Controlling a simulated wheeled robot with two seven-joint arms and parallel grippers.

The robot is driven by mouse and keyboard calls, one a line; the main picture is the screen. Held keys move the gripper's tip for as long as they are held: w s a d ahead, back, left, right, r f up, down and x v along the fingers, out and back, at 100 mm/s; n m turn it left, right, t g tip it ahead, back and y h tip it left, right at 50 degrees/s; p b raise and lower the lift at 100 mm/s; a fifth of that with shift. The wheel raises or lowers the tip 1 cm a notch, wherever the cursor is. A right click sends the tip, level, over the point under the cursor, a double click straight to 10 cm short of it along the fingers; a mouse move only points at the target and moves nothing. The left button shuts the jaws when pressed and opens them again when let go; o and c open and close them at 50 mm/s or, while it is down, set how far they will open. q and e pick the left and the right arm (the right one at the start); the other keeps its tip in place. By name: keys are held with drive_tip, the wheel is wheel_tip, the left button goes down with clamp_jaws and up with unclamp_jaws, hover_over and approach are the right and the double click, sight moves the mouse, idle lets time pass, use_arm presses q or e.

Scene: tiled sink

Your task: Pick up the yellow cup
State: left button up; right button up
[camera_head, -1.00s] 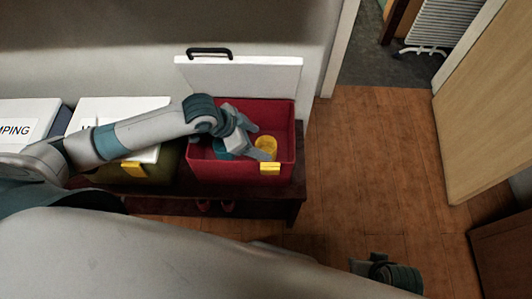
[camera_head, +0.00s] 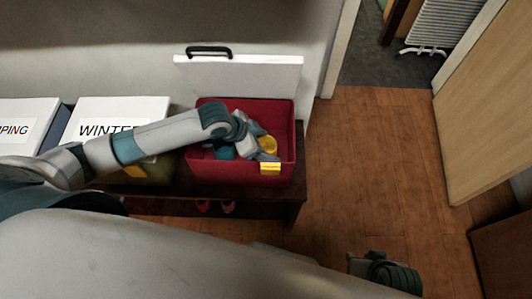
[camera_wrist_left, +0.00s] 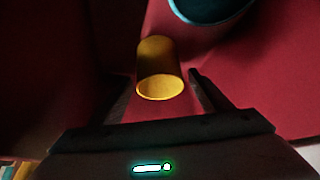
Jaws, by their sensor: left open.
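The yellow cup (camera_head: 268,145) is inside the open red box (camera_head: 286,122), towards its right side. In the left wrist view the yellow cup (camera_wrist_left: 159,68) lies with its round end facing the camera, between my open fingers. My left gripper (camera_head: 266,151) reaches down into the box at the cup and partly covers it. Its two fingers show in the left wrist view (camera_wrist_left: 162,98), one on each side of the cup, with no clear contact visible. My right gripper (camera_head: 367,262) is only partly in view at the bottom, and its fingers cannot be made out.
A teal object (camera_head: 223,150) lies in the box left of my gripper; it also shows in the left wrist view (camera_wrist_left: 212,8). The box's white lid (camera_head: 262,75) stands open behind. White-lidded boxes (camera_head: 105,112) stand to the left on the dark bench. Floor at right is clear.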

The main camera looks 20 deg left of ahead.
use_arm(q)
drive_tip(key=shift+c, duration=0.7)
drive_tip(key=c, duration=1.3)
use_arm(e)
drive_tip(key=shift+d, duration=0.1)
